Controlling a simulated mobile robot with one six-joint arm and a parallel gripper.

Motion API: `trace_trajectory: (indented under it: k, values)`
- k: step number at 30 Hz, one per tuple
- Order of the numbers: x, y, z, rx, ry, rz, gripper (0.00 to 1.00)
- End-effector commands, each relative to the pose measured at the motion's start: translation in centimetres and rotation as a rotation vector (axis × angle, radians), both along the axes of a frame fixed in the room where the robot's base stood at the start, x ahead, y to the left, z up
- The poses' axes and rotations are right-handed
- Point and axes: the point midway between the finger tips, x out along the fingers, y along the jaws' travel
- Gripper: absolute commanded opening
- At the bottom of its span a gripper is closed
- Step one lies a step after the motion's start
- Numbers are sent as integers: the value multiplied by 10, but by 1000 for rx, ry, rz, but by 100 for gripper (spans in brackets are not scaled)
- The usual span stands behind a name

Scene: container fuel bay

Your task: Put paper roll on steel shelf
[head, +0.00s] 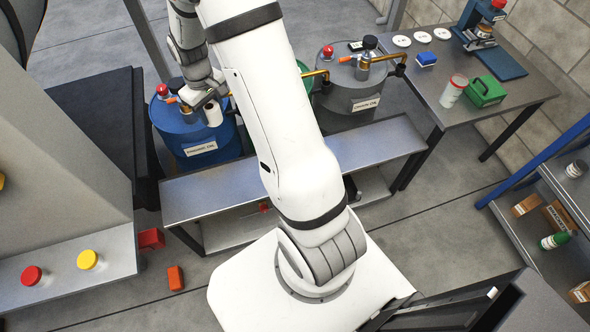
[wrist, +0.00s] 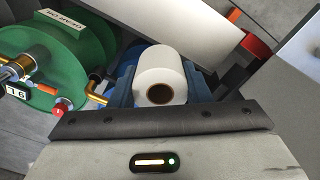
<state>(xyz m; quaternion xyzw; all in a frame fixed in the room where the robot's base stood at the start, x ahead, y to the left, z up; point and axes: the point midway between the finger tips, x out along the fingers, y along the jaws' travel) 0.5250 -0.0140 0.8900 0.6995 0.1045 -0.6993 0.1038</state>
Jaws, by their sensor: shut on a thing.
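The white paper roll (wrist: 160,68) sits between the fingers of my gripper (wrist: 160,88) in the wrist view, with its dark brown core facing the camera. My gripper is shut on the roll. In the head view the roll (head: 213,113) hangs from my gripper (head: 207,98) above the blue oil drum (head: 196,140), in front of its top edge. A steel shelf rack with blue posts (head: 502,205) stands at the right edge of the head view, far from my gripper. Several bottles and boxes stand on its levels.
A long grey bench (head: 375,143) runs in front of the drums. A grey work table (head: 520,92) at the upper right holds a green box (head: 485,92) and a cup-like container (head: 453,91). A red block (head: 151,238) and an orange block (head: 176,278) lie at the lower left.

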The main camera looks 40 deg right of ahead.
Motion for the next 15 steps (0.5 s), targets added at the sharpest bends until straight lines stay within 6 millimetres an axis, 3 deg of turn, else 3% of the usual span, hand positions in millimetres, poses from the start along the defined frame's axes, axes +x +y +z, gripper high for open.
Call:
trace_trajectory:
  k: [1,15]
  values:
    - [0,-1,-28,0,-2,86,20]
    - [-3,-3,-133,-1,-4,1006,20]
